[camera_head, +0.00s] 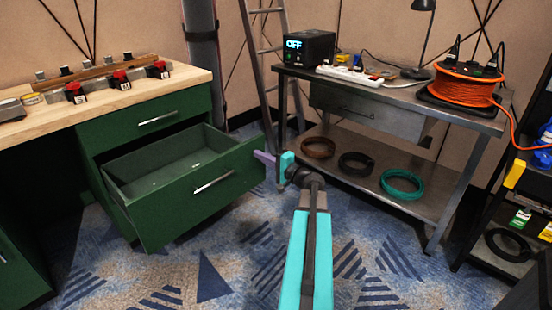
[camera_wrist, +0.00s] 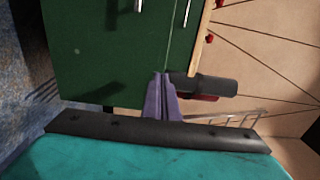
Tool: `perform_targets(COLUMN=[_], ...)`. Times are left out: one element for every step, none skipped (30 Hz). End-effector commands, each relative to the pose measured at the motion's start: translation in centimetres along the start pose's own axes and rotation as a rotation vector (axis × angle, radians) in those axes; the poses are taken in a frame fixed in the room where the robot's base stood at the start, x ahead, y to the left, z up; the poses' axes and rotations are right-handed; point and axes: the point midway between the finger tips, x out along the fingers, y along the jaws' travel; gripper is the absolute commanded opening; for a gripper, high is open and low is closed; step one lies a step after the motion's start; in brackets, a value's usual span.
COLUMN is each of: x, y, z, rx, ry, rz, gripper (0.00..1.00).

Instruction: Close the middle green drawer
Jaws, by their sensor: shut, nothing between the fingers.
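The middle green drawer (camera_head: 160,222) stands pulled well out of the green cabinet, below the shut top drawer (camera_head: 130,128). Its inside is bare apart from small pale specks. A silver handle (camera_head: 213,182) is on its front. My gripper (camera_head: 262,158) is at the right end of that front, near its upper corner, with its purple fingers shut and empty. In the wrist view the fingers (camera_wrist: 162,90) are together, with their tips at the edge of a green panel (camera_wrist: 105,50). I cannot tell whether they touch it.
A wooden worktop (camera_head: 130,88) with red-handled clamps tops the cabinet. A metal bench (camera_head: 400,95) at right holds an orange cable reel (camera_head: 463,88), a black box (camera_head: 308,46) and a power strip. Coils lie on its lower shelf. A ladder stands behind. Patterned carpet in front is clear.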

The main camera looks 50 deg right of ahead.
Motion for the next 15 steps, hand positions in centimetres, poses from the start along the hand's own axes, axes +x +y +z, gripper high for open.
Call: perform_targets(x=[0.9,1.3,1.9,2.3,2.8,3.3,3.6,3.9,4.3,4.6,4.9,5.1,5.3,5.4,5.5], y=[0.1,0.1,0.1,0.1,0.2,0.2,0.2,0.2,0.2,0.2,0.1,0.1,0.1,0.1,0.0], z=[-0.1,-0.1,-0.1,-0.1,-0.1,-0.1,-0.1,-0.1,-0.1,-0.1,-0.1,0.0,0.0,0.0,0.0], rx=[-0.001,-0.001,-0.001,-0.001,0.000,0.000,0.000,0.000,0.000,0.000,0.000,0.000,0.000,0.000,-0.001], ry=[-0.002,-0.002,-0.002,-0.002,-0.002,-0.002,-0.002,-0.002,-0.001,-0.001,-0.001,-0.001,-0.001,-0.001,-0.001], rz=[-0.001,-0.001,-0.001,-0.001,-0.001,-0.001,0.000,0.000,0.000,0.000,0.000,0.000,0.000,0.000,0.000], gripper=[0.00,0.00,0.00,0.00,0.00,0.00,0.00,0.00,0.00,0.00,0.00,0.00,0.00,0.00,0.00])
